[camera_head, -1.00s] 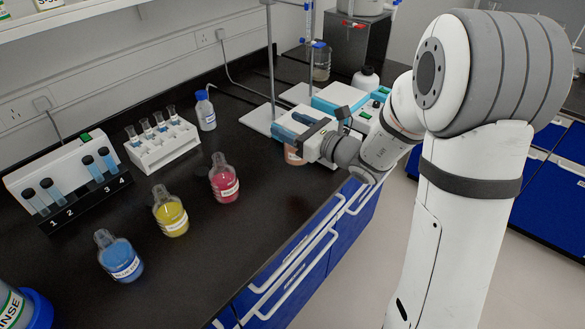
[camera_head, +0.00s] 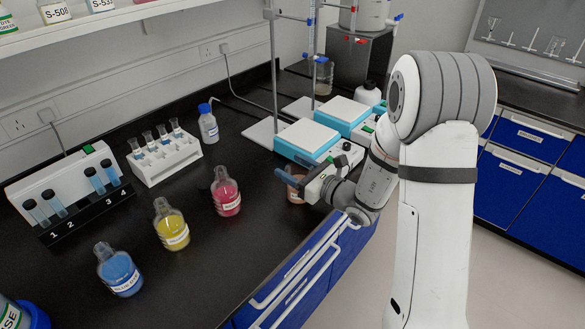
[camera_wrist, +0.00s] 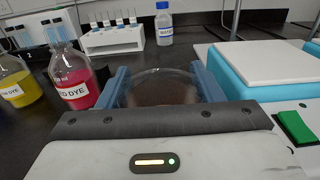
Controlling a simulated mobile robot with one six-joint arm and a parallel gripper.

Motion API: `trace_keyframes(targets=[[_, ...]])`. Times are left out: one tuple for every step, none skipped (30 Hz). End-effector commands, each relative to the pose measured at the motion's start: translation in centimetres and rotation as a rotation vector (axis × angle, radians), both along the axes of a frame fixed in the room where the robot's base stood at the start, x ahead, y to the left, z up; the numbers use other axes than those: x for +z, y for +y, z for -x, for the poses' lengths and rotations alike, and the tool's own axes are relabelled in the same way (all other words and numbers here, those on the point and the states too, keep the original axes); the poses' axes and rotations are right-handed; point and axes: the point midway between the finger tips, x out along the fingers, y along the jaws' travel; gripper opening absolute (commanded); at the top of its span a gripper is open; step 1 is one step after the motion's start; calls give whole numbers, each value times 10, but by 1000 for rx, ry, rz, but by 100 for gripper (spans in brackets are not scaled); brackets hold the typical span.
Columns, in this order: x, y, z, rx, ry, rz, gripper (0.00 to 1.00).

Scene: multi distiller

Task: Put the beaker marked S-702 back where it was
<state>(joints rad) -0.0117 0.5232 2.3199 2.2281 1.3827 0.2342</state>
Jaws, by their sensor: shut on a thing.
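My gripper (camera_head: 296,170) is shut on a glass beaker (camera_head: 295,188) with reddish-brown contents, close to the front edge of the black bench (camera_head: 215,265). In the wrist view the beaker (camera_wrist: 160,88) sits between the two blue fingers, seen through its round rim. Its label is too small or hidden to read, so I cannot confirm S-702. I cannot tell whether its base touches the bench or hangs just above it.
Two stirrers with bare white tops, a near one (camera_head: 307,137) and a far one (camera_head: 341,109), stand beyond my gripper. Red (camera_head: 226,195), yellow (camera_head: 171,228) and blue (camera_head: 119,272) dye bottles stand left. A tube rack (camera_head: 165,158) and wash bottle (camera_head: 208,125) stand behind. Bench between is clear.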

Motion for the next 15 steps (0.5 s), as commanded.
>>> trace_keyframes(targets=[[-2,0,0,0,-1,0,15],[-3,0,0,0,-1,0,15],[-3,0,0,0,0,0,62],[-2,0,0,0,0,0,64],[-2,0,0,1,0,0,67],[-2,0,0,1,0,0,70],[-2,0,0,1,0,0,72],[-2,0,0,1,0,0,75],[-2,0,0,1,0,0,78],[-2,0,0,1,0,0,80],[-2,1,0,1,0,0,82],[-2,1,0,1,0,0,82],[-2,1,0,1,0,0,82],[-2,1,0,1,0,0,82],[-2,1,0,1,0,0,82]])
